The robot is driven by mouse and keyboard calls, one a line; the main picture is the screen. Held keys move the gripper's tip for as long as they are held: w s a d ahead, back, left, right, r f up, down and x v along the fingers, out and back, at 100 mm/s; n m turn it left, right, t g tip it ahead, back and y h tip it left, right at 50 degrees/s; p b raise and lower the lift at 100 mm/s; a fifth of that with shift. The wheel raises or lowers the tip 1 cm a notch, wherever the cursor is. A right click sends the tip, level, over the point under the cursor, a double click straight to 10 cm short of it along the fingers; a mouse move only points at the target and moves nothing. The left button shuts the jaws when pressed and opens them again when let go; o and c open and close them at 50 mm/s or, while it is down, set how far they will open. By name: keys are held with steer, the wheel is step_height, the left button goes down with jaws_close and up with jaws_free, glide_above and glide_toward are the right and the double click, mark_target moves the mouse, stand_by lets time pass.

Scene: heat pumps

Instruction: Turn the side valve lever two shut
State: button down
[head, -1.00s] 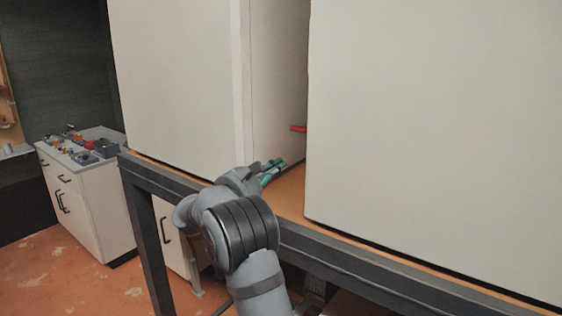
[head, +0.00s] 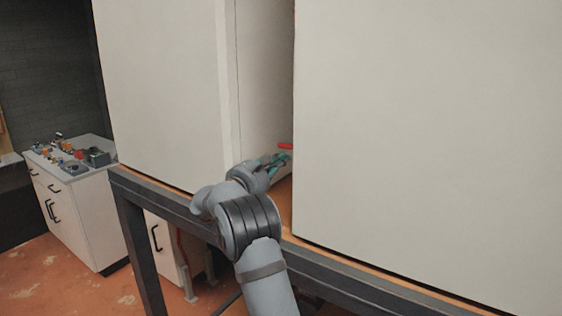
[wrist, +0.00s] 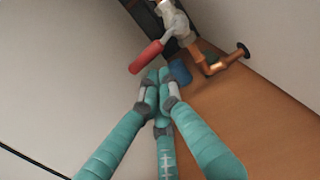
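A red valve lever (head: 286,146) shows in the gap between two large white cabinets, just above my fingertips in the head view. In the wrist view the red lever (wrist: 146,57) slants down to the left from a metal valve body (wrist: 174,22) on a copper pipe. My gripper (head: 283,160) reaches into the gap. In the wrist view its teal fingers (wrist: 160,76) come together at the tips with nothing seen between them, close below the lever's free end. I cannot tell whether they touch it. A second lever is not visible.
White cabinet walls (head: 400,120) stand close on both sides of the gap. The orange-brown bench top (wrist: 250,125) lies below the pipework. A copper pipe elbow (wrist: 212,67) and a blue part (wrist: 180,72) sit near the fingertips. A side cabinet (head: 85,215) carries small parts.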

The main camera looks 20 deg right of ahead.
steer(key=shift+r+m+b, duration=0.4)
steer(key=shift+r+m, duration=0.3)
steer(key=shift+r, duration=0.15)
step_height(320, 180, down, 5)
steer(key=b, duration=0.5)
steer(key=b+v, duration=0.2)
steer(key=v, duration=0.9)
steer(key=shift+r+b, duration=0.4)
steer(key=shift+r, duration=0.15)
steer(key=shift+w+a, duration=0.1)
steer(key=c, duration=2.1)
jaws_free()
